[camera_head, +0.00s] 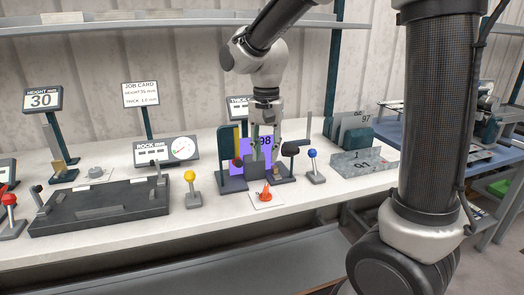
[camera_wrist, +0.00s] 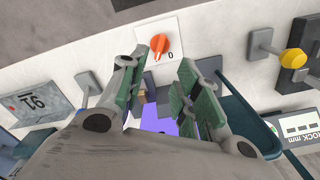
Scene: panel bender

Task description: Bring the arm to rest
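My gripper (camera_head: 266,150) hangs pointing down over the bench, at the small bending station in the middle of the head view. In the wrist view the two fingers of my gripper (camera_wrist: 163,72) stand apart with nothing held between them. A purple plate (camera_head: 262,143) marked 98 stands upright in the station, just behind the fingers. Purple also shows between the fingers in the wrist view (camera_wrist: 158,122). Whether a finger touches the station is hard to tell. My arm reaches down from the top of the head view.
An orange knob (camera_head: 266,193) on a white plate sits in front of the station. A blue-knobbed lever (camera_head: 313,168) and a yellow-knobbed lever (camera_head: 191,188) flank it. A grey plate (camera_head: 365,163) lies right; a dark fixture (camera_head: 100,207) lies left. A shelf (camera_head: 130,26) runs above.

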